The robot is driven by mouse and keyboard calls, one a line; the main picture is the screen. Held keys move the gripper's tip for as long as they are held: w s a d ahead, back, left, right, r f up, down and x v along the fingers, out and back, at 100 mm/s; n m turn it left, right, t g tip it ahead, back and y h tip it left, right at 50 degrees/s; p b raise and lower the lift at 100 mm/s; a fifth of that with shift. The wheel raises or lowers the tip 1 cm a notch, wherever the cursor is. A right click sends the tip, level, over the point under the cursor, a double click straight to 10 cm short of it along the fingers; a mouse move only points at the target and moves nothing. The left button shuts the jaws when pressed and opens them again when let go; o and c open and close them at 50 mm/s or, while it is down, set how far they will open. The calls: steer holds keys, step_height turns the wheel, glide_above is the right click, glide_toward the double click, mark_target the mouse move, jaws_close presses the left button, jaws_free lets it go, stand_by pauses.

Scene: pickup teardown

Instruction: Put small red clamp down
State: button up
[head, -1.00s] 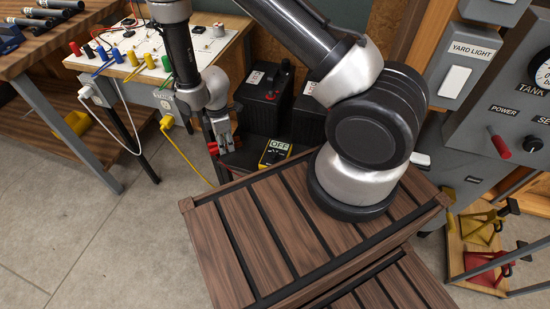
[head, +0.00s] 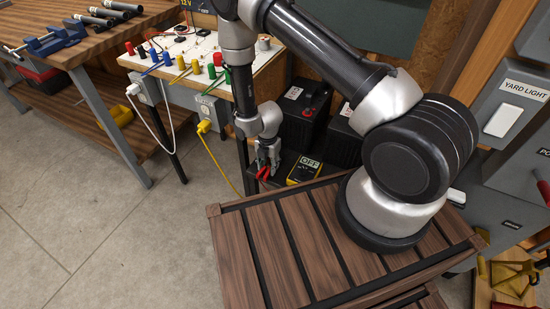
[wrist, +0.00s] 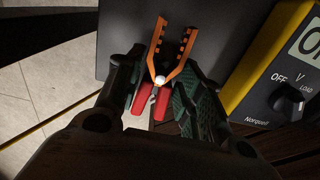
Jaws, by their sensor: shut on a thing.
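The small red clamp (wrist: 152,103) is between the fingers of my gripper (wrist: 158,92) in the wrist view. Its red handles lie between the green finger pads, and its open orange-brown toothed jaws point away from me. In the head view my gripper (head: 266,158) points down with the red clamp (head: 263,174) at its fingertips, left of the yellow meter. A dark flat surface (wrist: 215,30) lies beyond the clamp. I cannot tell whether the clamp touches it.
A yellow-and-black meter (head: 304,170) marked OFF stands close right of my gripper. Black batteries (head: 303,112) stand behind. A terminal board (head: 185,50) with coloured posts is at the back left. A yellow cable (head: 216,165) hangs left of my gripper. Open floor (head: 90,210) lies left.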

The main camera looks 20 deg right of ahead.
steer(key=w+d, duration=0.3)
steer(key=shift+d, duration=0.15)
steer(key=shift+w+d+f, duration=0.1)
steer(key=shift+w+f, duration=0.05)
steer(key=shift+f, duration=0.15)
steer(key=shift+f, duration=0.1)
steer(key=o, duration=1.1)
step_height(320, 180, up, 12)
steer(key=shift+r, duration=0.1)
